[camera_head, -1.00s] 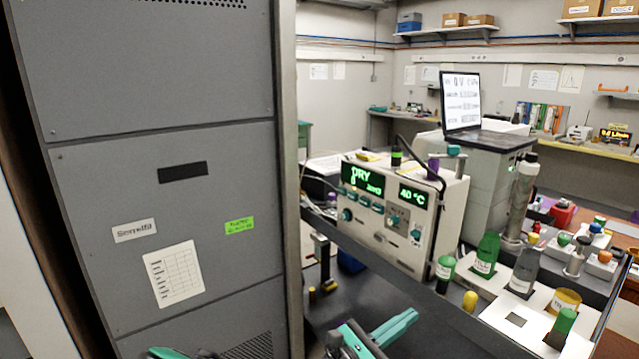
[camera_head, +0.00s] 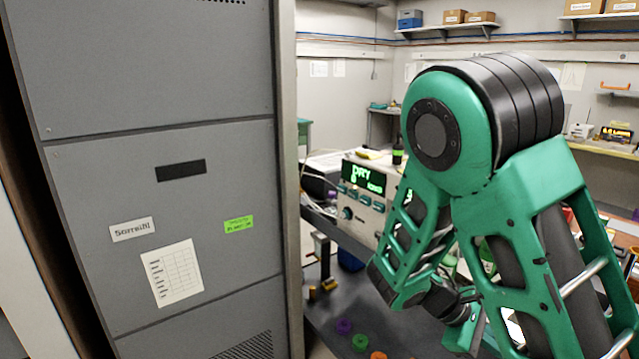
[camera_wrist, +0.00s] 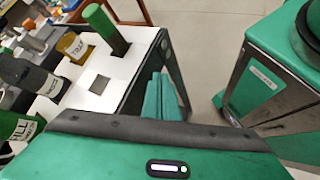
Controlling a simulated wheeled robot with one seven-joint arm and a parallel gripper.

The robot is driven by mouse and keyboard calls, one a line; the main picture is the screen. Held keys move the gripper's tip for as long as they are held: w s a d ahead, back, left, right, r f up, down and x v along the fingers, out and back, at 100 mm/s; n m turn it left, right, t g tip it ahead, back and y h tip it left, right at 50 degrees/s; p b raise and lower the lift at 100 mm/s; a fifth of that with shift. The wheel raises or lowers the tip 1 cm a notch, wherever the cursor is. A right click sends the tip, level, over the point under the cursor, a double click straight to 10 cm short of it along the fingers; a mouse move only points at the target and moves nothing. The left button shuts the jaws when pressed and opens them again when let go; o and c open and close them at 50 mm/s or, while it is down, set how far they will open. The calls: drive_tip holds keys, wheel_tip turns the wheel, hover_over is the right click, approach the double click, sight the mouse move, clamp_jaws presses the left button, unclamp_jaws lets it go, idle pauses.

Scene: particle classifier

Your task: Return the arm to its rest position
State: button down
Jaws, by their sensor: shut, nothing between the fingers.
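My teal arm is raised and folded, filling the right half of the head view. My gripper shows in the wrist view (camera_wrist: 163,98), with its two teal fingers together and nothing between them. It hangs beside the edge of the white rack (camera_wrist: 75,112), apart from it, with the floor beyond. In the head view the arm links hide most of the rack and its bottles, and I cannot clearly make out the fingertips there.
A tall grey cabinet (camera_head: 150,90) stands on the left. A dryer unit with a green display (camera_head: 362,178) is partly covered by my arm. Purple (camera_head: 343,327), green (camera_head: 360,342) and orange caps lie on the dark bench. The rack holds a green-capped tube (camera_wrist: 105,28) and bottles.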

drive_tip(key=s+d+r+m+t+y, duration=0.1)
drive_tip(key=s+r+m+y, duration=0.4)
drive_tip(key=s+m, duration=0.2)
drive_tip(key=s+d+r+m+t+y, duration=0.1)
drive_tip(key=s+r+m+t+y, duration=0.1)
drive_tip(key=s+r+m+y, duration=0.3)
drive_tip(key=shift+s+d+r+m, duration=0.4)
drive_tip(key=shift+s+m, duration=1.2)
drive_tip(key=shift+s, duration=0.85)
drive_tip(key=shift+a, duration=0.1)
drive_tip(key=shift+w+f, duration=0.2)
drive_tip(key=shift+w, duration=0.45)
